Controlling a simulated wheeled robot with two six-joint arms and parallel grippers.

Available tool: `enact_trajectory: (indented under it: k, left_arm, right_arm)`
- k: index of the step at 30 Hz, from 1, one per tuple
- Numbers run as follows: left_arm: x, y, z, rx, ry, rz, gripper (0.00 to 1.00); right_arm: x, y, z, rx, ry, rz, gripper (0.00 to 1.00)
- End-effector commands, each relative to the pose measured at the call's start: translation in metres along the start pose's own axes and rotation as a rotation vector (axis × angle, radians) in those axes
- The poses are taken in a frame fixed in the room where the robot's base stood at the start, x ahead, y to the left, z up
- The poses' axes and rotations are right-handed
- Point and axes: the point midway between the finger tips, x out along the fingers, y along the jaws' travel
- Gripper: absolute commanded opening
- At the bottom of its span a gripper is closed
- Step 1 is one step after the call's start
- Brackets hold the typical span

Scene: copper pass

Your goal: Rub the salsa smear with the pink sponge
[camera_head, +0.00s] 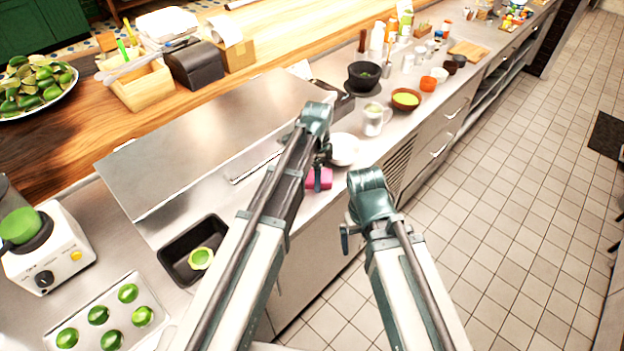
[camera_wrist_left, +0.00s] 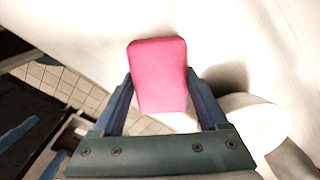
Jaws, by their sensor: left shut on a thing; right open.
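The pink sponge (camera_head: 325,180) is in my left gripper (camera_head: 319,170), over the front edge of the steel counter. In the left wrist view the sponge (camera_wrist_left: 159,72) sits between the two fingers, with its far end sticking out past them over a pale surface. I cannot tell whether the sponge touches the counter. My right gripper (camera_head: 347,238) is open and empty, in front of the counter above the tiled floor. I can make out no salsa smear in either view; my left arm hides part of the counter.
A white bowl (camera_head: 345,148) stands close beside the sponge, also seen in the left wrist view (camera_wrist_left: 258,122). A black tray (camera_head: 181,270) with a lime half is nearer me.

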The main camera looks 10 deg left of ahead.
Motion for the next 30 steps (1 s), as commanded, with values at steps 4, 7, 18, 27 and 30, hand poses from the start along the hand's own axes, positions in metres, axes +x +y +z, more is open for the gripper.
enact_trajectory:
  k: [4,7,18,27,30]
  left_arm:
    - [0.000,-0.001,-0.001,0.000,0.001,-0.002,0.32]
    - [0.000,0.000,0.000,0.000,0.001,-0.001,0.32]
    - [-0.027,0.001,0.001,-0.001,-0.001,0.001,0.32]
    - [-0.056,0.001,0.001,-0.001,-0.002,0.001,0.32]
    - [-0.062,0.001,0.001,-0.001,-0.002,0.001,0.32]
  right_arm:
    - [0.000,0.000,0.000,0.000,0.000,0.000,1.00]
    - [0.000,0.000,0.000,0.000,0.000,0.000,1.00]
    - [-0.027,0.003,0.002,0.000,0.000,0.000,1.00]
    - [-0.056,0.005,0.003,0.000,0.000,0.000,1.00]
    - [-0.061,0.006,0.004,0.000,0.000,0.000,1.00]
